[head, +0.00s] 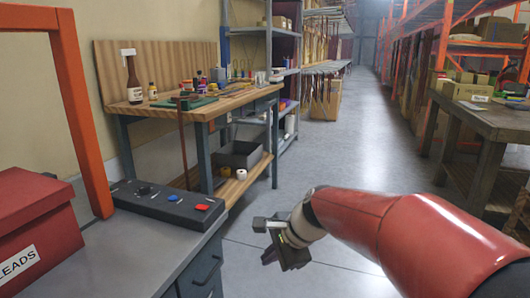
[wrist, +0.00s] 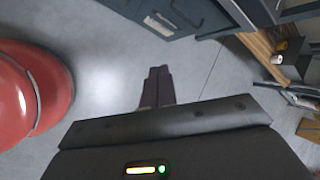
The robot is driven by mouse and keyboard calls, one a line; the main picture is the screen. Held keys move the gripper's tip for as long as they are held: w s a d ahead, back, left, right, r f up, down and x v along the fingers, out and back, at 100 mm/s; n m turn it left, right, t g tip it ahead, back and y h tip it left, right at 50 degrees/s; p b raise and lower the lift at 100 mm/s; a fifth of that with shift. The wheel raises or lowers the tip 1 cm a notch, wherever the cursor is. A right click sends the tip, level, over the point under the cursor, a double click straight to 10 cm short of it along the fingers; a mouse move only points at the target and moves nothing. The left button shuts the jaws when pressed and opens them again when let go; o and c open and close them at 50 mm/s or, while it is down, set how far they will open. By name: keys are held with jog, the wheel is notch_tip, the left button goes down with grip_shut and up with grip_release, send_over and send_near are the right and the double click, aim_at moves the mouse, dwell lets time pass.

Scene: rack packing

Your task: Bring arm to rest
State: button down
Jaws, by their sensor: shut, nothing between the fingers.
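My gripper (head: 270,254) hangs at the end of my red arm in the lower middle of the head view, over the open floor. In the wrist view its two dark fingers (wrist: 157,88) are together, with nothing between them and grey floor beyond. The gripper is apart from the cabinet and the workbench. My arm reaches in from the right edge and is bent, with the gripper pointing down.
A grey cabinet (head: 190,240) with a black switch panel (head: 165,202) and a red box (head: 35,222) stands at the left. A wooden workbench (head: 215,108) with bottles is behind it. Another table (head: 490,120) stands right. The aisle floor (head: 335,150) is clear.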

jog(key=s+d+n+t+h, duration=0.1)
jog(key=s+d+n+h, duration=0.2)
jog(key=s+d+n, duration=0.3)
jog(key=s+d+n+h, duration=0.2)
jog(key=s+d+n, duration=0.5)
jog(key=s, duration=0.7)
jog(key=shift+s+d+r+t+h, duration=0.2)
jog(key=shift+d+r+t+h, duration=0.2)
jog(key=shift+d, duration=0.4)
